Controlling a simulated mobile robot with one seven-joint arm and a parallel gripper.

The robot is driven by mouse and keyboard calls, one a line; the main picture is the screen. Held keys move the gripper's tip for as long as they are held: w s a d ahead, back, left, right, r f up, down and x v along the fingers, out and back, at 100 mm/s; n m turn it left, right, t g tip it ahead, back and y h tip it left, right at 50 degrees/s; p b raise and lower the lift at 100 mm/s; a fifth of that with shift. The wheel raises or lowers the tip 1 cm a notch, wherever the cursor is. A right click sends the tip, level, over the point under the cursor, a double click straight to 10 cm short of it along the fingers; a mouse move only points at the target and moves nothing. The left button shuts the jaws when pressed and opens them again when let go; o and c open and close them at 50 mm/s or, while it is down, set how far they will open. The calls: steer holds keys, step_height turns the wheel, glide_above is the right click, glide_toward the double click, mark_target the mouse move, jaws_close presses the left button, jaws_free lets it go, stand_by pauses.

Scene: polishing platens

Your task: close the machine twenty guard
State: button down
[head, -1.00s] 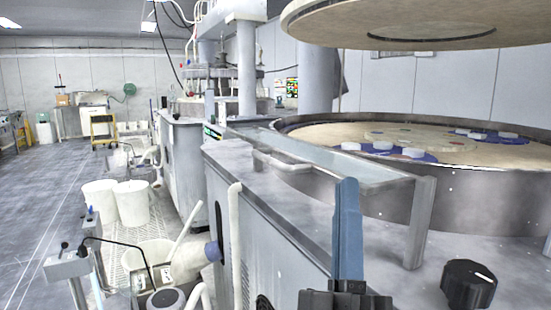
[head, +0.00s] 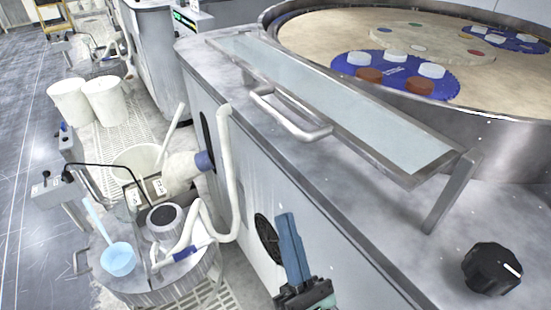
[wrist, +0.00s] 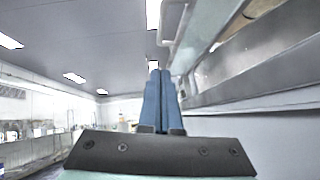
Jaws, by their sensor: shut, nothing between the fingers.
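The guard (head: 330,95) is a long clear panel in a metal frame, standing tilted along the machine's front edge, with a bar handle (head: 288,115) on its near side. It also shows at the upper right of the wrist view (wrist: 205,35). Behind it lies the round platen (head: 330,35) with blue carriers on it. My gripper (head: 286,218) has blue fingers pressed together and is empty. It is in front of the machine's side, below the handle in the picture and apart from it. The wrist view shows the shut fingers (wrist: 158,85) pointing upward in the picture. I cannot read a machine number.
A black knob (head: 491,268) stands on the machine top at the right. A support post (head: 449,192) is at the guard's near end.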

mark_target(271, 117)
steer(key=w+a+r+p, duration=0.1)
steer(key=w+r+p, duration=0.3)
steer(key=r, duration=0.6)
steer(key=w, duration=0.2)
steer(key=shift+w+r, duration=0.3)
